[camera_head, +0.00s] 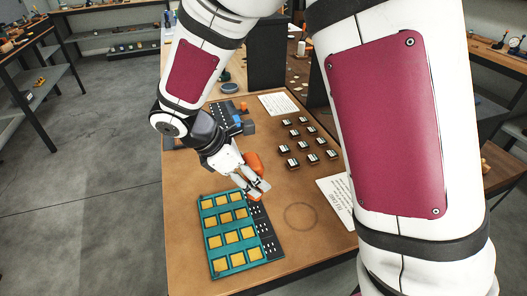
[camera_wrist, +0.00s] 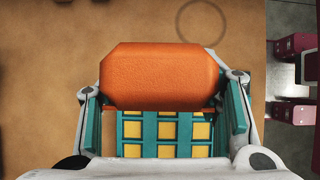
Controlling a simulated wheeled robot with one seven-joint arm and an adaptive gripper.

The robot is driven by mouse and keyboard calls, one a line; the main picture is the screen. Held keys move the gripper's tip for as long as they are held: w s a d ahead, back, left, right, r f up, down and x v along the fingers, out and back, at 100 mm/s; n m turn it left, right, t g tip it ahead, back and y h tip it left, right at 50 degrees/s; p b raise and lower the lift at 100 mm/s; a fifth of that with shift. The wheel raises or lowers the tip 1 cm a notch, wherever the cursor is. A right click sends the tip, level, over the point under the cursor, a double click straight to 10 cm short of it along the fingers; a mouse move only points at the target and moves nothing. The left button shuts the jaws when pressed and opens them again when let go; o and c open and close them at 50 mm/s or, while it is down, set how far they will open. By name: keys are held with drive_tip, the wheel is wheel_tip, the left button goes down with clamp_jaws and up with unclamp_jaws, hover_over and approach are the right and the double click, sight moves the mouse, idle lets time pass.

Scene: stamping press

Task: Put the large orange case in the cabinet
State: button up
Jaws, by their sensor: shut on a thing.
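The large orange case (camera_head: 253,162) is in my gripper (camera_head: 257,186) above the brown table. In the wrist view the case (camera_wrist: 160,75) lies crosswise between the two teal-padded fingers (camera_wrist: 163,103), which are shut on it at its ends. In the head view my gripper hides part of the case. I cannot make out with certainty which thing is the cabinet; a dark upright box (camera_head: 267,65) stands at the table's far end.
A teal tray with yellow squares (camera_head: 205,236) lies below and in front of my gripper. Several small dark blocks (camera_head: 308,157) stand to its right, near white printed sheets (camera_head: 279,104). A marked circle (camera_head: 300,216) lies on bare table. A dark rack (camera_head: 222,118) is behind.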

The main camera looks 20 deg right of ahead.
drive_tip(key=shift+w+d+f+p, duration=0.2)
drive_tip(key=shift+w+d+f, duration=0.7)
drive_tip(key=shift+w, duration=1.05)
drive_tip(key=shift+w+d+f+p, duration=0.2)
drive_tip(key=shift+w+d+f, duration=0.75)
drive_tip(key=shift+w, duration=1.05)
drive_tip(key=shift+w+d+f+p, duration=0.2)
drive_tip(key=shift+w+d+f, duration=0.35)
drive_tip(key=shift+w+d, duration=1.05)
drive_tip(key=shift+w+a+f, duration=0.1)
drive_tip(key=shift+w+a, duration=0.25)
drive_tip(key=shift+a, duration=0.05)
drive_tip(key=o, duration=1.2)
drive_tip(key=shift+c, duration=0.2)
